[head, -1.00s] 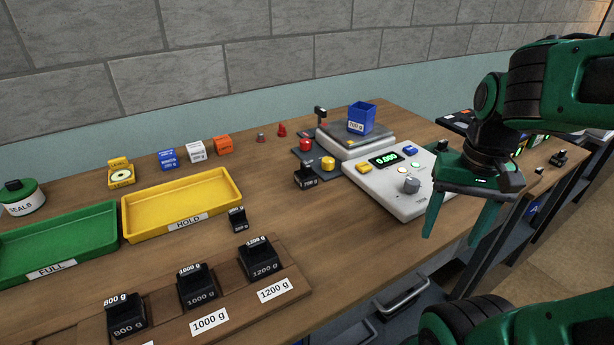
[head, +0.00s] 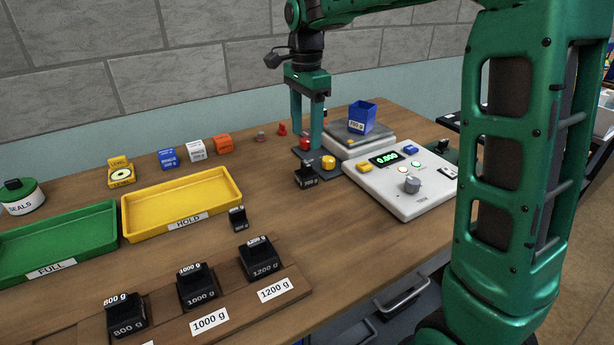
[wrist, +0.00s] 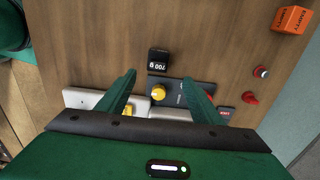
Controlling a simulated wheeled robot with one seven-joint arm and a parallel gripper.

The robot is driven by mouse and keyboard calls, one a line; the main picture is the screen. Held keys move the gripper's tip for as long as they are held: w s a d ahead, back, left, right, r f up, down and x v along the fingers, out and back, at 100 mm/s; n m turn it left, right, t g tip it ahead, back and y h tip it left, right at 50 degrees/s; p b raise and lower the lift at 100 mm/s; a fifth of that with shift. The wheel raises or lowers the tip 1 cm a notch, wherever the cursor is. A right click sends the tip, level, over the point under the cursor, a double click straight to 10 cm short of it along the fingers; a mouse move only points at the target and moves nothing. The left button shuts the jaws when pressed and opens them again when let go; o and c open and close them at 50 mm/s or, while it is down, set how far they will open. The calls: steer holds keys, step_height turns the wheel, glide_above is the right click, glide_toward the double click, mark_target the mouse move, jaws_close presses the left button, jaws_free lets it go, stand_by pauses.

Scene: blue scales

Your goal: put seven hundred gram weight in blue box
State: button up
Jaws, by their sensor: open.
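The 700 g weight (head: 306,178) is a small black block with a handle, standing on the table in front of the red and yellow buttons. In the wrist view, the weight (wrist: 158,60) shows its "700 g" label just beyond the fingertips. The blue box (head: 361,119) is open-topped, with a white label, and sits on the grey scale plate (head: 379,140). It cannot be made out in the wrist view. My gripper (head: 307,135) points down, open and empty, above the button panel, behind the weight and left of the box. The wrist view shows its spread fingers (wrist: 159,79).
A console (head: 402,185) reading 0.000 stands before the scale. A yellow HOLD tray (head: 229,203) and green FULL tray (head: 60,243) lie left. Another small black weight (head: 237,219) and larger weights in a wooden rack (head: 225,290) are nearer. Small cubes line the back.

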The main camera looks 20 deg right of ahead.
mark_target(306, 162)
steer(key=f, duration=0.9)
steer(key=shift+s+f, duration=0.15)
steer(key=shift+s, duration=0.05)
jaws_close()
